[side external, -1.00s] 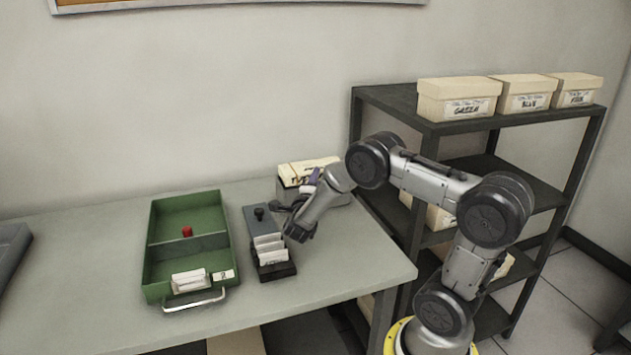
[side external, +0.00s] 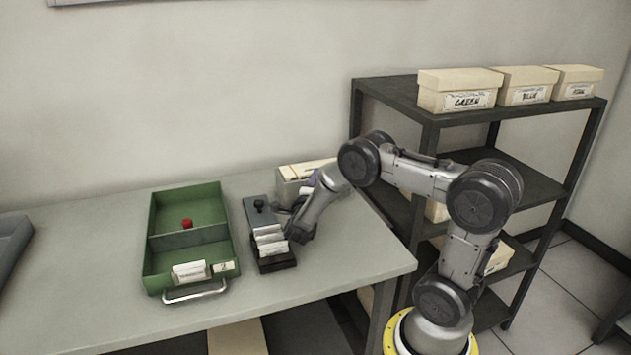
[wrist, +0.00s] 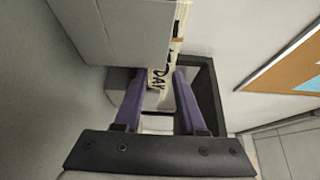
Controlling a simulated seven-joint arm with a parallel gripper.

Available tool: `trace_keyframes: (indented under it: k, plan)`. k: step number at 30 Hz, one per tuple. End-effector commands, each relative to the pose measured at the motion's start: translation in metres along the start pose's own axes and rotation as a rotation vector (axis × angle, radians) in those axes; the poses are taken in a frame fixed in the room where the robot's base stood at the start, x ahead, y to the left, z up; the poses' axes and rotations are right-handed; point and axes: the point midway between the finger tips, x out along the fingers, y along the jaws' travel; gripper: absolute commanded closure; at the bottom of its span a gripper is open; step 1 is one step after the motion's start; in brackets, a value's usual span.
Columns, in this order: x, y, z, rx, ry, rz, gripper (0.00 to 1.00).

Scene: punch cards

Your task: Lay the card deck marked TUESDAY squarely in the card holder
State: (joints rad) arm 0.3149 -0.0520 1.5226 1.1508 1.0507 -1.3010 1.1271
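The card deck (wrist: 158,78) is cream, with black lettering ending in "DAY" and a brown band across it; the start of the word is hidden. It shows between the two purple fingers of my gripper (wrist: 160,88) in the wrist view. The fingers stand apart beside the deck, with a narrow gap at the left; I see no clear grip. My arm hides the holder's right part. Whether the deck lies square cannot be told.
A black-based rack (side external: 276,265) with several white cards stands just left of my gripper. Shelves (side external: 390,95) with cream boxes stand at the right.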

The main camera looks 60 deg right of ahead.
Motion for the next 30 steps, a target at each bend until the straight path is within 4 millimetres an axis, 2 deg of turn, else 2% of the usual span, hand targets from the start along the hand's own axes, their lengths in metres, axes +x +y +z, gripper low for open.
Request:
trace_keyframes:
  k: [1,5,17,22,30]
  plan:
    - [0.0,-0.002,0.001,0.003,0.0,-0.003,0.5]
    - [0.0,-0.002,0.001,0.003,0.0,-0.003,0.28]
    - [-0.006,0.0,0.001,-0.001,-0.003,0.002,0.28]
    - [-0.031,0.0,0.002,-0.001,-0.007,0.001,0.28]
    - [-0.091,0.0,0.002,-0.001,-0.008,0.001,0.28]
